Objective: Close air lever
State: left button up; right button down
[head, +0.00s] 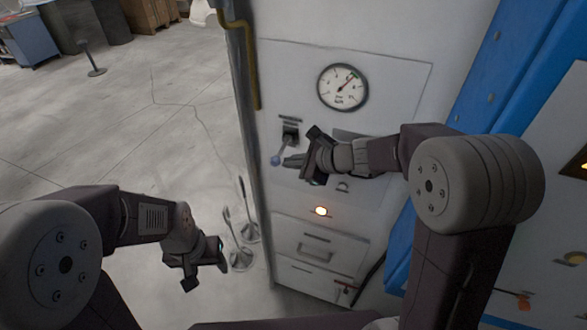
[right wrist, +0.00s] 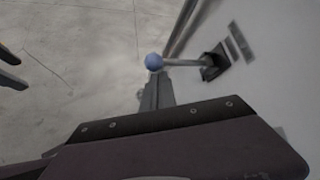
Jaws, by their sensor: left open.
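The air lever (head: 282,148) is on the pale cabinet panel, below and left of the round gauge. Its blue ball knob (head: 276,160) points down and left from a dark mount. My right gripper (head: 289,162) is just right of the knob, its fingers together and pointing at it. In the right wrist view the blue knob (right wrist: 153,62) shows just past the fingertips (right wrist: 157,82); I cannot tell whether they touch. The lever rod runs right to its dark mount there. My left gripper (head: 205,274) is open and empty, low over the floor, well away from the lever.
The gauge (head: 342,87) is above the lever. A yellow pipe (head: 252,70) runs down the cabinet's left edge. Blue framing (head: 480,95) stands at right. Open floor (head: 140,120) lies to the left.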

aim_at(279, 154)
jog(key=r, duration=0.1)
jog(key=r+p, duration=0.1)
jog(key=shift+w+a+r, duration=0.1)
jog(key=shift+w+r, duration=0.3)
dwell(0.5)
jog(key=shift+r, duration=0.1)
dwell(0.6)
jog(key=shift+r+p, duration=0.6)
jog(key=shift+r, duration=0.15)
